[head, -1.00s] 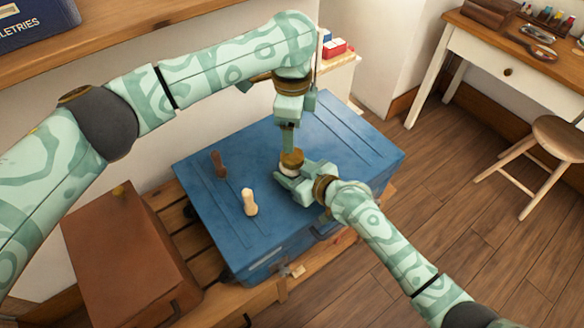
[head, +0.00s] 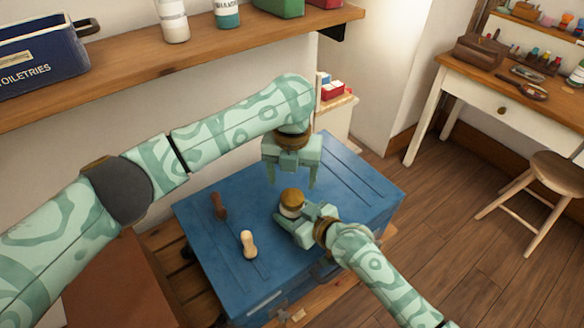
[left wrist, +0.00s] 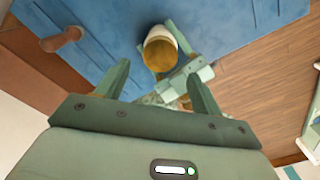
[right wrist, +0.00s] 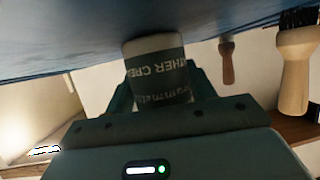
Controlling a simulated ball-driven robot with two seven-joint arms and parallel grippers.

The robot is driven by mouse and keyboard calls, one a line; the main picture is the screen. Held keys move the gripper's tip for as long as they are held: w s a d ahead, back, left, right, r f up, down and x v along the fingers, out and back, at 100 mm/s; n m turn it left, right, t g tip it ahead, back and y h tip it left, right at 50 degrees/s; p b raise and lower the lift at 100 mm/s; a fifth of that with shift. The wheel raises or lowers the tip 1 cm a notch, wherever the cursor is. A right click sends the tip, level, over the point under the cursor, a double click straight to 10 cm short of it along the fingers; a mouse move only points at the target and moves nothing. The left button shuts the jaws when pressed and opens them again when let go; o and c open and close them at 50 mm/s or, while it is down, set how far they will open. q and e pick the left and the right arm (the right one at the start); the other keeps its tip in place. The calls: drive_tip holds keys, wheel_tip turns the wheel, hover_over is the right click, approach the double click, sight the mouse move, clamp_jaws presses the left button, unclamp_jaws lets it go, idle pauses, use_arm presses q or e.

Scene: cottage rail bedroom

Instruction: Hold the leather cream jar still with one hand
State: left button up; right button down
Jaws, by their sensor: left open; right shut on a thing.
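The leather cream jar (head: 291,200) has a gold-brown lid and a pale and dark labelled body. It stands upright on the blue trunk (head: 335,175). My right gripper (head: 297,222) is shut around the jar's body from the right and front. In the right wrist view the jar (right wrist: 158,68) sits between its fingers, part of its label readable. My left gripper (head: 294,180) is open and empty, just above and behind the jar. In the left wrist view the jar's lid (left wrist: 161,55) shows beyond the open fingers, not between them.
A shelf (head: 180,62) with a blue toiletries box (head: 40,55) and bottles runs above the trunk. The trunk's right part is clear.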

sight(292, 197)
use_arm(q)
wheel_tip(292, 197, down, 6)
idle(0.4)
